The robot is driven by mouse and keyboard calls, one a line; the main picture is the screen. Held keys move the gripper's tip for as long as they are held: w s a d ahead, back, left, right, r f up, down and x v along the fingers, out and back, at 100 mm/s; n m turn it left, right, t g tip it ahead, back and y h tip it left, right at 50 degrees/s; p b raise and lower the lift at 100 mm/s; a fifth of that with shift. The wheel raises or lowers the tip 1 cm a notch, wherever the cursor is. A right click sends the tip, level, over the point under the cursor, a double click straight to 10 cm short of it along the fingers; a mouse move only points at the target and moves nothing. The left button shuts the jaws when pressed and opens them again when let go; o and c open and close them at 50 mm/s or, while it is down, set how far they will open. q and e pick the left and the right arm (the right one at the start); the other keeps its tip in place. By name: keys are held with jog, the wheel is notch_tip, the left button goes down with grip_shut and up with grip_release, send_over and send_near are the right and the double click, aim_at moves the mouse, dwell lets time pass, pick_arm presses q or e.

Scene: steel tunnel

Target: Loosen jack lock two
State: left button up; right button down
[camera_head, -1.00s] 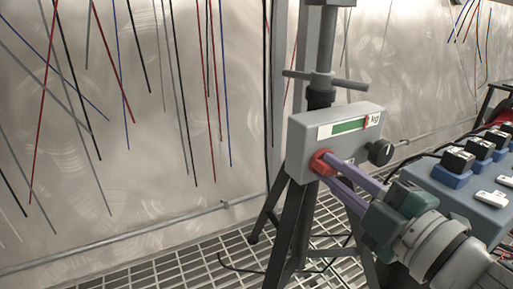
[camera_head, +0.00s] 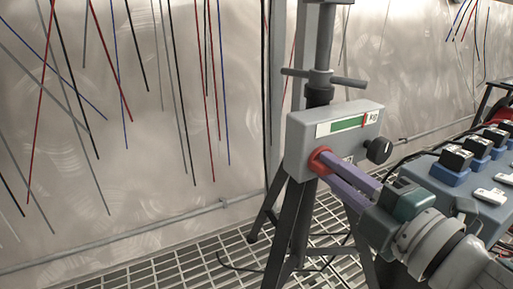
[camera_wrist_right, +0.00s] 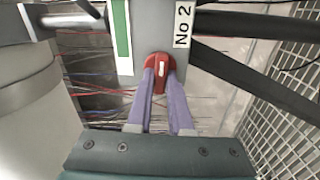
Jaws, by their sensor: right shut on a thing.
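The jack's grey box (camera_head: 345,130) is mounted on a dark tripod stand. A red knob (camera_head: 319,160) sits on its front face, low on the left. In the right wrist view the red knob (camera_wrist_right: 160,66) has a white mark, and a "No 2" label (camera_wrist_right: 183,27) is beside it. My right gripper (camera_head: 328,170) has its purple fingers shut on the red knob, one finger on each side. The fingers partly cover the knob. My left gripper is not in view.
A T-bar (camera_head: 325,77) crosses the post above. A blue-grey panel with several switches (camera_head: 455,168) stands at the right, close to my right arm. The floor is metal grating.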

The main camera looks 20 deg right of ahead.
jog(key=c, duration=0.8)
grip_release()
jog(key=s, duration=0.3)
jog(key=s+p, duration=0.1)
jog(key=s, duration=0.2)
jog(key=s+p, duration=0.1)
jog(key=s, duration=0.3)
jog(key=shift+d, duration=0.4)
